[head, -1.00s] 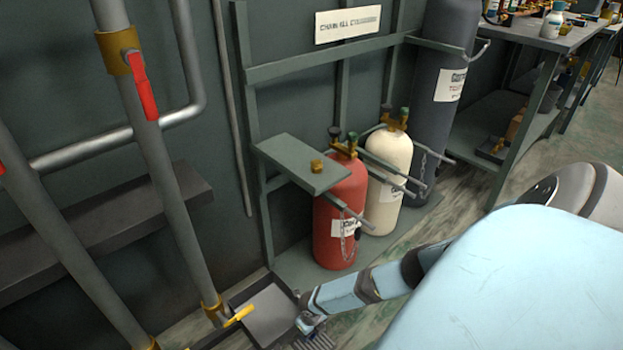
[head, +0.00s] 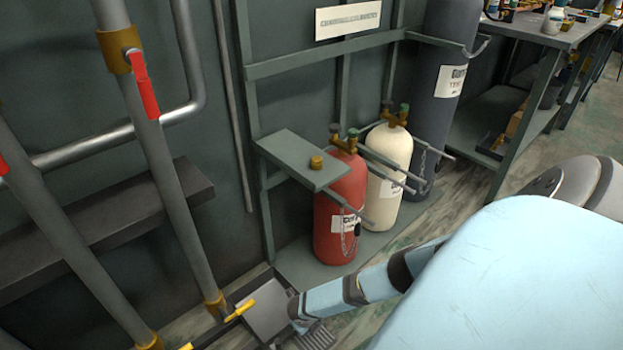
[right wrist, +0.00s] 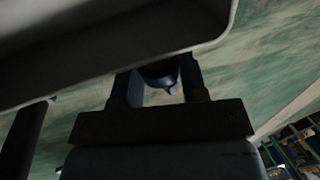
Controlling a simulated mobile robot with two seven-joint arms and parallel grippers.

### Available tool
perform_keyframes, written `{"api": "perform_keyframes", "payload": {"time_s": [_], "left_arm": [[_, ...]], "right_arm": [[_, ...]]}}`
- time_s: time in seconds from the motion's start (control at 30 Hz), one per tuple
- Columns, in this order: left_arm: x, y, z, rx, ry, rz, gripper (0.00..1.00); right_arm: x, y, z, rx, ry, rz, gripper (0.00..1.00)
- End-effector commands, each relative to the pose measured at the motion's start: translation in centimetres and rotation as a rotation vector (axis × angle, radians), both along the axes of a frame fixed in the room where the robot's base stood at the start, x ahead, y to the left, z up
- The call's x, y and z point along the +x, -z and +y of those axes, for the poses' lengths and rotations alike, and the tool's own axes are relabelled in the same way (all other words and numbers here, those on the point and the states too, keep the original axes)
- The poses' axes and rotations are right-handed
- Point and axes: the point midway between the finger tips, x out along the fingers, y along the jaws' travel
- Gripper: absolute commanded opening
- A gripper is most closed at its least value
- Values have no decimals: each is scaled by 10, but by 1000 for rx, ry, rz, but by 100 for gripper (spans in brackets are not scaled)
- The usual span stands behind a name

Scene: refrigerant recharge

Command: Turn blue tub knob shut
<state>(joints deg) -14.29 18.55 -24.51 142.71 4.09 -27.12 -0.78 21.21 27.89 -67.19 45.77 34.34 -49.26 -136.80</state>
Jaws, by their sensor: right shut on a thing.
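In the right wrist view, my right gripper (right wrist: 161,88) is shut on a dark, bluish rounded knob (right wrist: 160,72), just below a broad grey edge. Most of the knob is hidden by the fingers and that edge. In the head view my right arm reaches down to the lower middle, beside a dark-rimmed grey tray (head: 267,308) on the floor. The gripper's fingertips and the knob cannot be made out there. No tub that is clearly blue can be picked out. My left gripper is not in view.
Pipes with a red handle (head: 145,85) and a yellow handle (head: 239,311) stand left of the tray. A red cylinder (head: 340,215), a cream cylinder (head: 386,180) and a dark grey cylinder (head: 445,90) stand behind in a rack. A workbench (head: 550,40) is at the upper right.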

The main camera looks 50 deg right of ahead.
Motion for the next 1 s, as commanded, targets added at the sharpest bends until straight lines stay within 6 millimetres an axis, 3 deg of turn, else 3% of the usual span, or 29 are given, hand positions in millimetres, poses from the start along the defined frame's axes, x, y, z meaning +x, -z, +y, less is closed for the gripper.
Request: {"api": "perform_keyframes", "payload": {"time_s": [0.5,1.0], "left_arm": [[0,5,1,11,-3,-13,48],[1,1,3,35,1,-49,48]], "right_arm": [[1,3,5,-358,0,50,16],[1,3,5,-450,1,62,16]]}}
